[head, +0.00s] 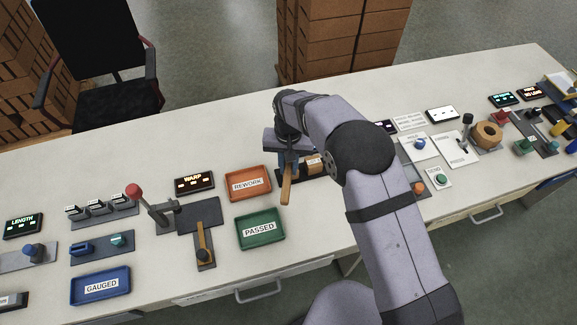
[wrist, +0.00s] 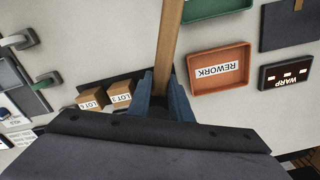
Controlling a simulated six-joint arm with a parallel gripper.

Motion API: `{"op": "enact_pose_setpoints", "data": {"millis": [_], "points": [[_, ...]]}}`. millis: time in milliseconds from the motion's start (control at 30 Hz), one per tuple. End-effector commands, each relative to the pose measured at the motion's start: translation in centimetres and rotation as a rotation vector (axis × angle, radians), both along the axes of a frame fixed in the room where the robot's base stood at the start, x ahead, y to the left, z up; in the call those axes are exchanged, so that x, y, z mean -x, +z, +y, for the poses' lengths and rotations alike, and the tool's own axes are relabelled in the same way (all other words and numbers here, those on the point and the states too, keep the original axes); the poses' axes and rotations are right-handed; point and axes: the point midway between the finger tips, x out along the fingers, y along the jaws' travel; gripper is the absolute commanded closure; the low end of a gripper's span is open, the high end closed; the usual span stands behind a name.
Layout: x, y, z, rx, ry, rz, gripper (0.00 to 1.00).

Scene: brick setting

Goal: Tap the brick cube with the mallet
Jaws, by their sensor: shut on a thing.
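My gripper (head: 288,165) is over the table's middle, shut on the wooden handle of the mallet (head: 287,187). In the wrist view the handle (wrist: 170,40) runs from between the blue fingers (wrist: 163,92) out past the top edge. The mallet's head is not clearly visible in either view. Two small brown brick cubes sit on a dark strip beside the fingers in the wrist view, one marked LOT 3 (wrist: 121,97) and one LOT 4 (wrist: 90,100). In the head view a labelled cube (head: 314,165) shows just right of my gripper, partly hidden by my arm.
An orange REWORK tray (head: 265,191) and a green PASSED tray (head: 278,238) lie left of my gripper. A red-knobbed lever (head: 135,192) and a WARP display (head: 193,171) stand further left. Fixtures crowd the table's right side. The table's back strip is mostly clear.

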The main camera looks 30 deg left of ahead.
Motion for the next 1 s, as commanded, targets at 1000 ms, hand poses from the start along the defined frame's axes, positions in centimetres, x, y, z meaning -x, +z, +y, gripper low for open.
{"op": "enact_pose_setpoints", "data": {"millis": [1000], "points": [[0.0, 5.2, 0.0, -0.002, 0.000, -0.001, 1.00]]}}
